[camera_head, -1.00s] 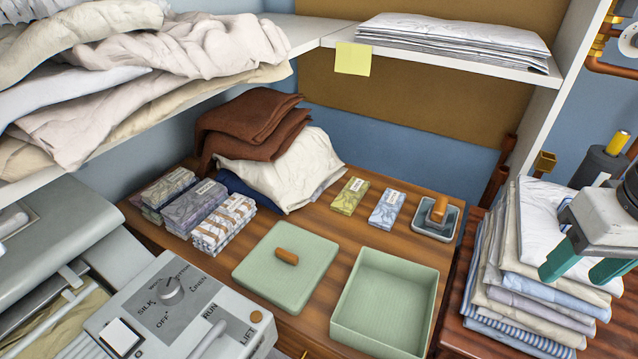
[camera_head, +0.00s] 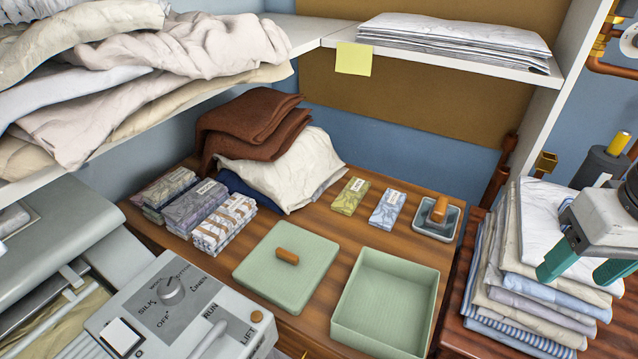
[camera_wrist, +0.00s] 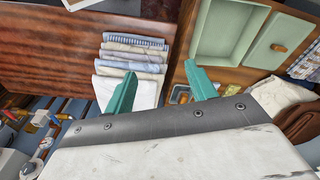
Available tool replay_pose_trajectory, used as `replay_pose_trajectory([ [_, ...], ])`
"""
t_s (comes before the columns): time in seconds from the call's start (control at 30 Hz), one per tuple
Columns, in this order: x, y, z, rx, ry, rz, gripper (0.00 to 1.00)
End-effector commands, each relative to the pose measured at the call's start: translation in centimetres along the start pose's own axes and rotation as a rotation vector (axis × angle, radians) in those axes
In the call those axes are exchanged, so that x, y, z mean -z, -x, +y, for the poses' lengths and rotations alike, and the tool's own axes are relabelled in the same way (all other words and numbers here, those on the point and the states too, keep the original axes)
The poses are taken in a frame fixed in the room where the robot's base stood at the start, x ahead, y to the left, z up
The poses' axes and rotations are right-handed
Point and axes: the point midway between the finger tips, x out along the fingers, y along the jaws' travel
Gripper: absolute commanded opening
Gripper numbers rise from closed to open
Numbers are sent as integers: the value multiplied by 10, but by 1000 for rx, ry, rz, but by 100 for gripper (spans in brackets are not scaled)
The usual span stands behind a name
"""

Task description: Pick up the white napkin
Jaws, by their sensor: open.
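Small folded patterned cloths, perhaps napkins, lie on the wooden table. A mostly white, brown-striped stack (camera_head: 223,224) is at the front right of a group at the left, beside a grey-violet stack (camera_head: 195,205) and a grey-pink stack (camera_head: 165,190). A single green patterned one (camera_head: 350,196) and a light blue one (camera_head: 388,209) lie apart at the back. I cannot tell which is the white napkin. My gripper (camera_head: 573,278) is open and empty, over the pile of folded cloths at the right. Its teal fingers also show in the wrist view (camera_wrist: 159,70).
An open green box (camera_head: 388,300) and its lid (camera_head: 287,268) with an orange handle lie mid-table. A small grey tray (camera_head: 437,222) is behind. The folded pile (camera_head: 545,255) stands at the right. A white shelf (camera_head: 310,38) overhangs the back; an ironer panel (camera_head: 180,310) is front left.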

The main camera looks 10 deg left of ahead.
Motion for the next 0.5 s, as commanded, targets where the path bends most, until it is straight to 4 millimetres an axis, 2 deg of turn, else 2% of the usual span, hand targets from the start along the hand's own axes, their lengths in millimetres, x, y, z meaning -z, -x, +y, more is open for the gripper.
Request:
replay_pose_trajectory([
  [0.03, 1, 0, 0, -2, 5, -2, 71],
  [0.07, 2, 0, 0, -7, 12, -5, 79],
  [0.17, 13, 0, 3, -41, 68, -25, 80],
  [0.27, 34, -1, 4, -112, 181, -62, 80],
  [0.5, 115, -12, -1, -339, 565, -162, 80],
])
